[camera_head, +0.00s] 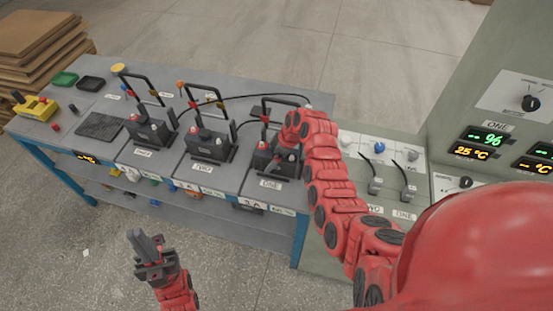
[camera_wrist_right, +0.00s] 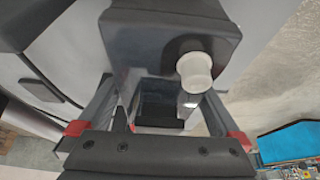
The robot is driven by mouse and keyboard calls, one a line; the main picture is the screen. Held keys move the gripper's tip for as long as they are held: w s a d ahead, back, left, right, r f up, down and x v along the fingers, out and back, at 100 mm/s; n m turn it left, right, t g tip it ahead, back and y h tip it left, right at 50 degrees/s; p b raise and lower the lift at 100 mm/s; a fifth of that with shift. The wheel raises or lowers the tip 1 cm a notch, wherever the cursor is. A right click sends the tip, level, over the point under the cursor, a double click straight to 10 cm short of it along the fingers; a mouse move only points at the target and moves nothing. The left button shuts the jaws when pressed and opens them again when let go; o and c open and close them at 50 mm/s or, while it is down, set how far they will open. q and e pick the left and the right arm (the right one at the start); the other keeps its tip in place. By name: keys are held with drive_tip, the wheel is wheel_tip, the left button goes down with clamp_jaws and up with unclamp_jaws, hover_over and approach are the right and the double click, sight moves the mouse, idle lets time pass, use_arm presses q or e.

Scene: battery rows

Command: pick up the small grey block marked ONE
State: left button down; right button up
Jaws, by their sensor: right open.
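The dark grey block (camera_head: 262,161) at the right end of the bench stands behind a label reading ONE (camera_head: 270,183). My right gripper (camera_head: 285,147) is right at it and hides part of it. In the right wrist view, a grey block (camera_wrist_right: 135,45) with a white round knob (camera_wrist_right: 195,70) lies close ahead of the fingers. My right gripper (camera_wrist_right: 160,100) is open, its fingers spread to either side with nothing gripped. No marking shows on the block itself there. My left gripper (camera_head: 150,250) is low in front of the bench, away from the blocks; its finger gap is unclear.
Two similar blocks with handles, TWO (camera_head: 208,143) and another (camera_head: 150,130), stand left along the bench (camera_head: 232,176). A black cable arches above them. A yellow device (camera_head: 35,107) sits far left. A grey panel with displays (camera_head: 485,145) rises at right. Floor in front is clear.

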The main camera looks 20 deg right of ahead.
clamp_jaws()
drive_tip(key=shift+r, duration=0.1)
drive_tip(key=shift+w+r, duration=0.1)
drive_tip(key=shift+w, duration=0.1)
idle(0.4)
